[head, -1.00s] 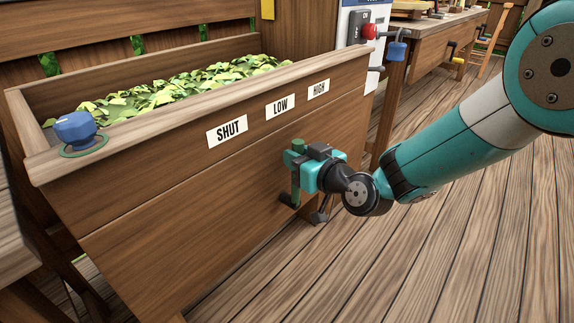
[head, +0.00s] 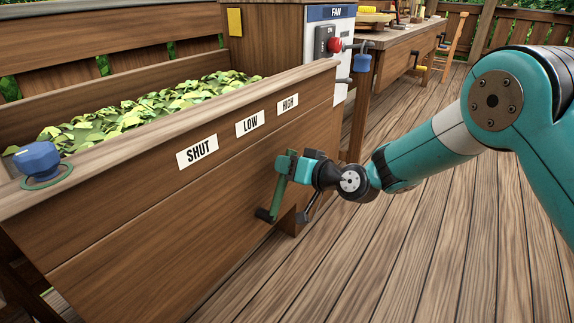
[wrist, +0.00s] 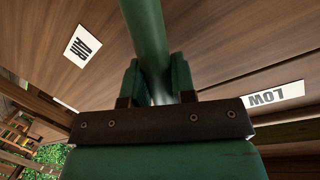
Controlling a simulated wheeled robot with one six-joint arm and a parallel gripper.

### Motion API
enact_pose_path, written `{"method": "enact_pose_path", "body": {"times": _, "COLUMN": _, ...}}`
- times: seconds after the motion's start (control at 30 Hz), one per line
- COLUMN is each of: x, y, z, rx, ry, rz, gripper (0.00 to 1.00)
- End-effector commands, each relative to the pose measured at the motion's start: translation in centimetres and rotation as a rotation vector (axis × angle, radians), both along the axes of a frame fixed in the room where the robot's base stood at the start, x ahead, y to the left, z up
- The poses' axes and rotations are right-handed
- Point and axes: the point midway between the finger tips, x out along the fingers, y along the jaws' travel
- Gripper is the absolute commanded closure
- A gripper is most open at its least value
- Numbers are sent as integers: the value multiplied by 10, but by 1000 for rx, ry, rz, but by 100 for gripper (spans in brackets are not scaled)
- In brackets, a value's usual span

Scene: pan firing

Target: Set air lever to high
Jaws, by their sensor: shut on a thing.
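The green air lever (head: 276,196) stands on the front of the wooden bin and leans to the right. Its upper end lies below the HIGH label (head: 288,105), to the right of the LOW label (head: 250,124) and the SHUT label (head: 197,152). My teal gripper (head: 286,166) is shut on the lever near its top. In the wrist view the lever (wrist: 146,32) passes between the two fingers (wrist: 158,82).
The wooden bin (head: 150,215) is filled with green leaves (head: 150,108). A blue knob (head: 38,160) sits on its left corner. A FAN panel (head: 337,45) with a red knob stands behind its right end. The plank floor (head: 400,260) to the right is clear.

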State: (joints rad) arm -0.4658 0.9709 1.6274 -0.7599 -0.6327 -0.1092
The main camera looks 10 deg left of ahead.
Motion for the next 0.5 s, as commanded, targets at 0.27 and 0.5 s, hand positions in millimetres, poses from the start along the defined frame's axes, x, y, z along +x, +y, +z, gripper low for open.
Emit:
{"method": "enact_pose_path", "body": {"times": 0.27, "x": 2, "y": -1, "z": -1, "rx": 2, "ry": 6, "rz": -5, "gripper": 100}}
{"method": "enact_pose_path", "body": {"times": 0.5, "x": 1, "y": -1, "z": -1, "rx": 1, "ry": 5, "rz": -4, "gripper": 50}}
